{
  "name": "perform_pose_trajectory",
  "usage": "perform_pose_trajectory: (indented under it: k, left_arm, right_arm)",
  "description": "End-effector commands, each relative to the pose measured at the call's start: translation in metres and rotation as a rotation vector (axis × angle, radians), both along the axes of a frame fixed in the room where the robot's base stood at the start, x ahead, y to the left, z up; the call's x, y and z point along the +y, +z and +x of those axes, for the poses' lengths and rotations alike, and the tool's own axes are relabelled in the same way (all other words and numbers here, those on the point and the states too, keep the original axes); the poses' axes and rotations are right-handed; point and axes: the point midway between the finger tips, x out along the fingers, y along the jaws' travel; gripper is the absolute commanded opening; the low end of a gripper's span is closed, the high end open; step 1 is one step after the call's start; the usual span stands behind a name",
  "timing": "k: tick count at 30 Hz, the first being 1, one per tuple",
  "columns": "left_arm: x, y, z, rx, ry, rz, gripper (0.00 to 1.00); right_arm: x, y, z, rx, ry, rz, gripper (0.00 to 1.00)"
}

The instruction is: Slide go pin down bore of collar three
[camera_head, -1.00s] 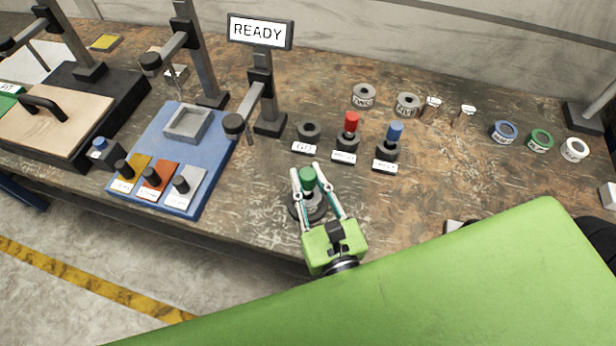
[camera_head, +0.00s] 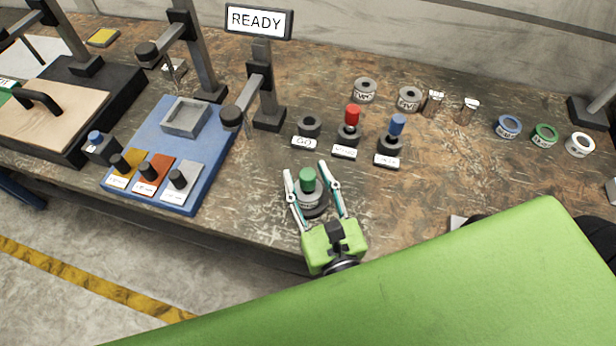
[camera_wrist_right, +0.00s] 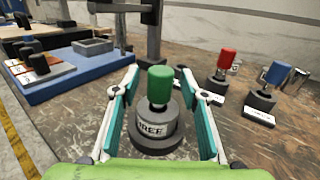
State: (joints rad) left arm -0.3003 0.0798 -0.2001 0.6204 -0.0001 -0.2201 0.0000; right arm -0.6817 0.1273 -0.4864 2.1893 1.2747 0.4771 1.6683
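The go pin with a green head (camera_head: 307,178) stands upright in collar three (camera_head: 309,196), a grey collar on a dark round base. In the right wrist view the green head (camera_wrist_right: 160,84) rises above the collar (camera_wrist_right: 155,128), whose label is partly readable as "REE". The pin's lower part is hidden inside the collar. My right gripper (camera_head: 306,169) is open, with one finger on each side of the pin and collar. In the right wrist view, gaps show between the fingers and the green head. My left gripper is not in view.
The GO stand (camera_head: 308,126) is empty behind the collar. Stands with a red pin (camera_head: 352,114) and a blue pin (camera_head: 397,125) are beside it. A READY sign (camera_head: 259,21) stands on a post (camera_head: 263,85). A blue tray (camera_head: 205,160) lies to the left.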

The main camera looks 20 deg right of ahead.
Motion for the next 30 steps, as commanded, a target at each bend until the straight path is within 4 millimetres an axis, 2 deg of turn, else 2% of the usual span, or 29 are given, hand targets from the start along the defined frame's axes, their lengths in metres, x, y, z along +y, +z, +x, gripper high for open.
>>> perform_pose_trajectory:
  k: [11,14,24,30]
  left_arm:
    - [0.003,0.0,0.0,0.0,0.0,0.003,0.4]
    - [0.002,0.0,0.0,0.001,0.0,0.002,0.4]
    - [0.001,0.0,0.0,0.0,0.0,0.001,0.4]
    - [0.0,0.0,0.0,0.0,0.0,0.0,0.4]
  right_arm:
    - [0.0,-0.001,-0.005,0.003,0.001,-0.002,0.4]
    - [0.0,-0.002,-0.017,0.006,0.003,-0.004,0.4]
    - [0.001,-0.001,-0.087,0.005,0.004,-0.003,0.4]
    - [0.001,-0.001,-0.114,0.003,0.001,-0.001,0.4]
